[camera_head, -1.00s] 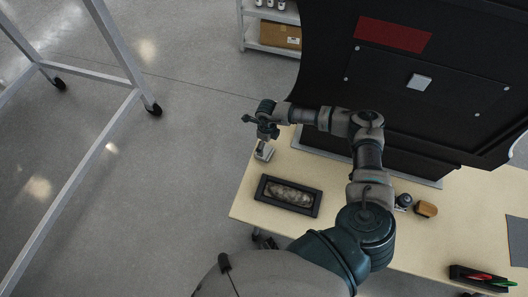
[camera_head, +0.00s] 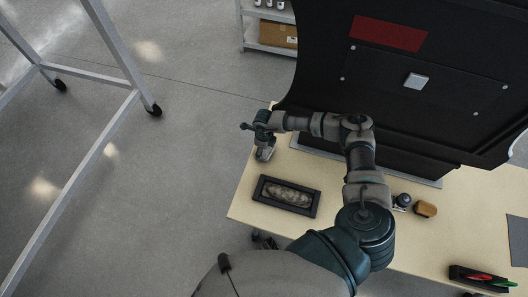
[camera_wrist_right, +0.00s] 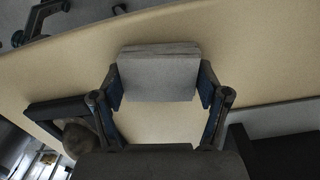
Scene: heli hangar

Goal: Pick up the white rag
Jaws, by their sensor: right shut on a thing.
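The white rag (camera_wrist_right: 158,75) is a folded, pale grey-white block in the right wrist view. It sits between the two fingers of my right gripper (camera_wrist_right: 160,88), which press on its left and right sides. In the head view the right gripper (camera_head: 264,144) is over the table's far left corner, with the small pale rag (camera_head: 267,154) at its fingers. I cannot tell whether the rag is clear of the tabletop.
The wooden table (camera_head: 240,207) holds a black tray (camera_head: 257,188) with a mottled lump, close to the gripper. A large black panel (camera_head: 430,120) rises behind my arm.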

